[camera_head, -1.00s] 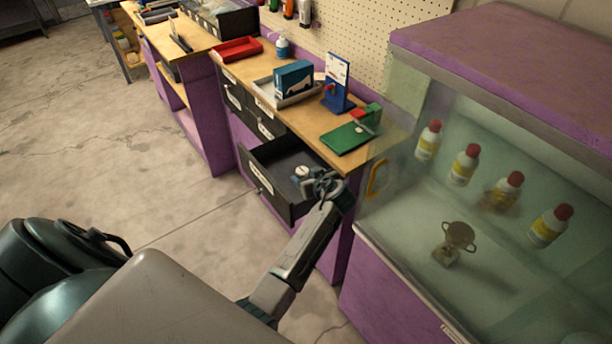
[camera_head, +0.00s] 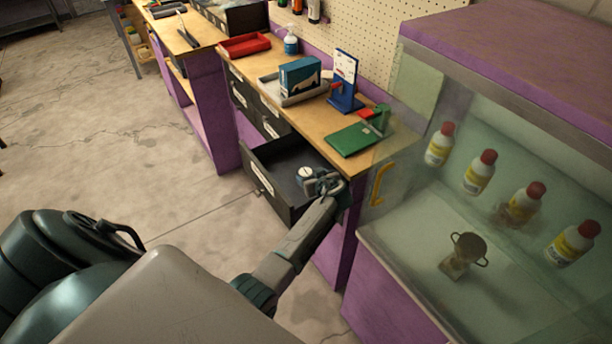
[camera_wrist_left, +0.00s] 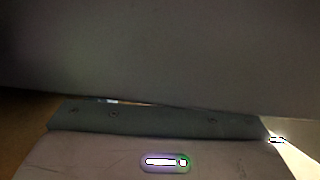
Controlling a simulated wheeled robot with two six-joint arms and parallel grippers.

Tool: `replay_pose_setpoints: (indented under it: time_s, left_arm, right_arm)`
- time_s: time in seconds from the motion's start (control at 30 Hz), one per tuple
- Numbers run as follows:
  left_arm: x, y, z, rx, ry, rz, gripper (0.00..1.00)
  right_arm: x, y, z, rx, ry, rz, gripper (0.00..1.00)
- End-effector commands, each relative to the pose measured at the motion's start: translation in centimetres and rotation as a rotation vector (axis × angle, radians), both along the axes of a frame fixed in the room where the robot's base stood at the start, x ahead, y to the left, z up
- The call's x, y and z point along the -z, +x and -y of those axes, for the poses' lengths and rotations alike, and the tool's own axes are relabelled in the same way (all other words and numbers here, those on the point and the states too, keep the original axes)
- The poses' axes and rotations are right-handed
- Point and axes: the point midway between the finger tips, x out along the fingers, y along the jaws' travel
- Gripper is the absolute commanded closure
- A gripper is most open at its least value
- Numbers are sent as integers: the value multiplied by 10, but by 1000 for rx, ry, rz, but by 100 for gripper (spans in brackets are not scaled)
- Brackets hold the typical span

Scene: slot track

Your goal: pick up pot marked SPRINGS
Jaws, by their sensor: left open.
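A small pot with a pale round top (camera_head: 305,174) stands in the open drawer (camera_head: 262,180) of the workbench. Its marking is too small to read. My left gripper (camera_head: 323,186) is open, over the right side of the drawer, close beside the pot. I cannot tell whether its fingers touch the pot or reach around it. The left wrist view is dark, filled mostly by a close plain grey surface, and shows no pot. My right gripper is not in view.
A glass-fronted purple case (camera_head: 480,60) with several bottles and a trophy (camera_head: 464,253) stands at right. The bench top above the drawer holds a green board (camera_head: 350,139), a blue stand (camera_head: 345,85) and a blue box (camera_head: 300,77). Floor at left is clear.

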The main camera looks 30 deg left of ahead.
Motion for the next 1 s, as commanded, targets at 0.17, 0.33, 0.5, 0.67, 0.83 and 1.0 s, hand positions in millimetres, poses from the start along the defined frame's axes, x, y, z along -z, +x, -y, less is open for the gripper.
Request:
replay_pose_setpoints:
  time_s: [0.17, 0.33, 0.5, 0.67, 0.83, 1.0]
  left_arm:
    - [8, 9, -13, 0, 3, -3, 34]
    - [19, 18, -25, 0, 3, -3, 34]
    - [25, 22, -32, -1, 2, -2, 34]
    - [26, 22, -33, 0, 1, -1, 34]
    - [26, 22, -33, 0, 1, -1, 48]
    - [26, 22, -33, 0, 1, -1, 81]
  right_arm:
    - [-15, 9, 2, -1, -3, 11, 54]
    - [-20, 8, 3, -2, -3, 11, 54]
    - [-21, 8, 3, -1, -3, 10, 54]
    - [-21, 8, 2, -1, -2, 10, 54]
    - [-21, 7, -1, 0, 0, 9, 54]
    - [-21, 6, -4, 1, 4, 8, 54]
